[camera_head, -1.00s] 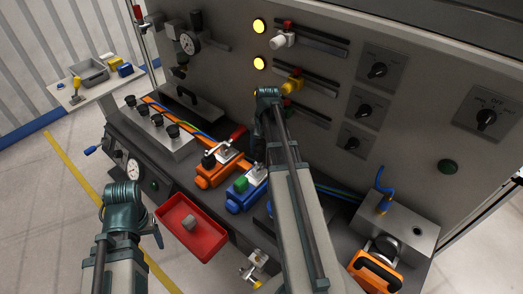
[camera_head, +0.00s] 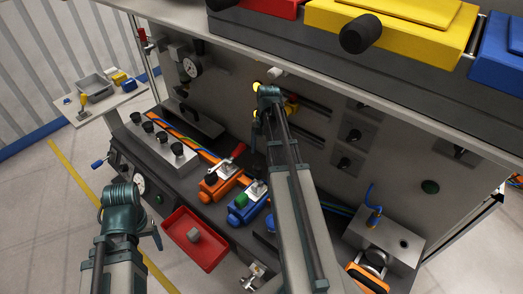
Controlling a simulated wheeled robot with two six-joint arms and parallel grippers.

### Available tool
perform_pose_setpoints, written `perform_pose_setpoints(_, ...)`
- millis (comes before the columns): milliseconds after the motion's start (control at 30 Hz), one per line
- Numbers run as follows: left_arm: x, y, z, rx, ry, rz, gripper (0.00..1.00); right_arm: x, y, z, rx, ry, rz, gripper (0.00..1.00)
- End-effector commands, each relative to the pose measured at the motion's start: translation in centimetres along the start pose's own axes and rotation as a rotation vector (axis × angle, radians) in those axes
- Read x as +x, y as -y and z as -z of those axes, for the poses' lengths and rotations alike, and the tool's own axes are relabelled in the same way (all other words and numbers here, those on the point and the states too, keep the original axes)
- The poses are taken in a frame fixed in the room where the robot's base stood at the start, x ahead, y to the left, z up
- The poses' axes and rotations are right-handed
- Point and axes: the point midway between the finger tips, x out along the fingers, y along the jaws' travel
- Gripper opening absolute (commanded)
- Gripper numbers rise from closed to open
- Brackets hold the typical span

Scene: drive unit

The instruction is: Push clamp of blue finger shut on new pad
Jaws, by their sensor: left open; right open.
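The blue finger (camera_head: 246,211) sticks out from the front edge of the bench, beside the orange finger (camera_head: 218,183) on its left. A small green part (camera_head: 241,200) and a metal clamp (camera_head: 257,190) sit on top of the blue finger. The clamp is too small to tell open from shut, and my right arm passes close by its right side. My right gripper (camera_head: 264,130) is open, up in front of the panel, above and apart from the blue finger. My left gripper (camera_head: 131,230) is open and empty at the lower left, left of the red tray.
The red tray (camera_head: 181,247) holds a grey block (camera_head: 194,235). A red-handled lever (camera_head: 239,151) stands above the orange finger. A shelf with a yellow box (camera_head: 392,28) overhangs the panel. A metal block (camera_head: 390,245) stands at the bench's right.

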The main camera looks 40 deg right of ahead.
Motion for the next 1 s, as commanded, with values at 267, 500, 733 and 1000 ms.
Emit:
perform_pose_setpoints(267, -3.7, 0.3, -0.2, -0.005, 0.0, -0.001, 0.72, -3.7, 0.0, 0.0, 0.001, 0.0, 0.0, 0.7)
perform_pose_setpoints(500, -3.7, 0.3, -0.2, -0.006, 0.001, -0.001, 0.72, -3.7, 0.0, 0.0, 0.001, 0.0, 0.0, 0.7)
perform_pose_setpoints(733, -3.7, 0.3, -0.2, -0.005, 0.0, -0.001, 0.72, -3.7, 0.0, 0.0, 0.001, 0.0, 0.0, 0.7)
perform_pose_setpoints(1000, -2.8, 0.2, -0.2, -0.005, 0.0, -0.001, 0.72, -2.5, 1.3, -1.9, -0.062, -0.003, -0.011, 0.7)
